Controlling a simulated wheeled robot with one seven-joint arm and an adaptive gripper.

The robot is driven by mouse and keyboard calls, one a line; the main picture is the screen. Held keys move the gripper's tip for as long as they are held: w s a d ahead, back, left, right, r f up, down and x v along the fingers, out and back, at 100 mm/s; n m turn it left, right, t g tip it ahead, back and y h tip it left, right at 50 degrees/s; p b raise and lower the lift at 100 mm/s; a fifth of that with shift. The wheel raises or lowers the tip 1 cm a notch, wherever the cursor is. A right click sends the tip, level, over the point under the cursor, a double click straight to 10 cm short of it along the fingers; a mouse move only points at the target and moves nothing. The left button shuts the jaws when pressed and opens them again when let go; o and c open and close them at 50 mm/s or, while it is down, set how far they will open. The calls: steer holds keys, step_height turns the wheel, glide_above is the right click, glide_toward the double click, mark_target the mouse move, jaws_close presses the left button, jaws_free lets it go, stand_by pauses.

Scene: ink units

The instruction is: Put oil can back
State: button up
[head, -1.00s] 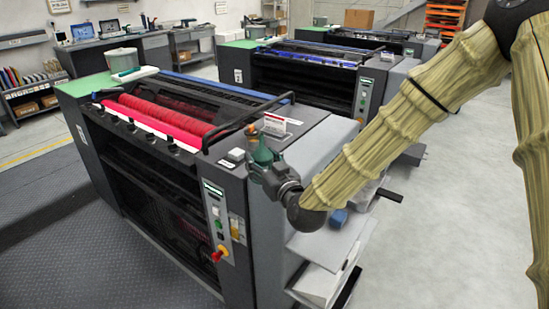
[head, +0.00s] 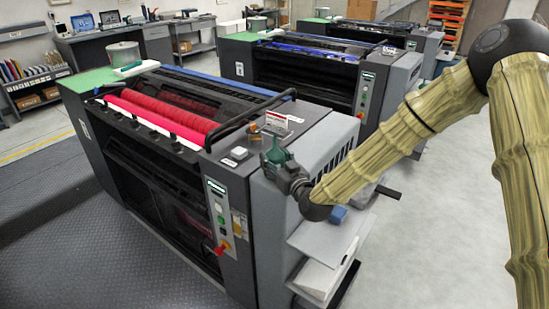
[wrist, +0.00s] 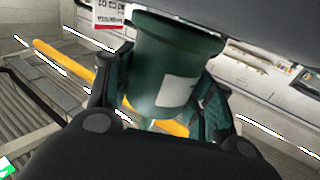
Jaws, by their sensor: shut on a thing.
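The oil can is dark green with a pale label patch. In the wrist view the oil can (wrist: 172,65) sits between the two fingers of my gripper (wrist: 160,100), which is shut on it. In the head view the oil can (head: 276,150) is at the right end of the nearest press (head: 238,185), close to its top edge. My gripper (head: 285,168) reaches it from the lower right. From the head view I cannot tell whether the can touches the press.
A small red and white sign (head: 277,120) stands on the press top just behind the can. A black rail (head: 250,122) runs beside it. Paper trays (head: 318,245) stick out below my arm. More presses stand behind, and grey floor is clear to the right.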

steer(key=shift+f, duration=0.15)
steer(key=o, duration=1.3)
steer(key=shift+s, duration=0.1)
steer(key=b+v, duration=0.4)
steer(key=v, duration=0.8)
steer(key=s+d+f+m+g+h, duration=0.15)
steer(key=s+f, duration=0.25)
steer(key=f, duration=0.5)
steer(key=s+d+f+g+h, duration=0.1)
steer(key=s+d+f+g, duration=0.2)
steer(key=f, duration=0.5)
steer(key=s+f+m+g+h, duration=0.1)
steer(key=s+f+g, duration=0.3)
steer(key=f, duration=0.5)
steer(key=s+d+f+m+g+h, duration=0.1)
steer(key=s+d+f, duration=0.3)
steer(key=s, duration=0.6)
steer(key=s+d+f+m+g+h, duration=0.1)
steer(key=s+d+f+g+h, duration=0.1)
steer(key=s+d+f+g, duration=0.2)
steer(key=s+d+f+m+g+h, duration=0.1)
steer(key=s+d+f, duration=0.3)
steer(key=s+f, duration=0.4)
steer(key=s+g, duration=0.1)
steer(key=s, duration=0.6)
steer(key=shift+s+d+f+h, duration=0.25)
steer(key=shift+s+f+h, duration=0.1)
steer(key=shift+s+f, duration=0.05)
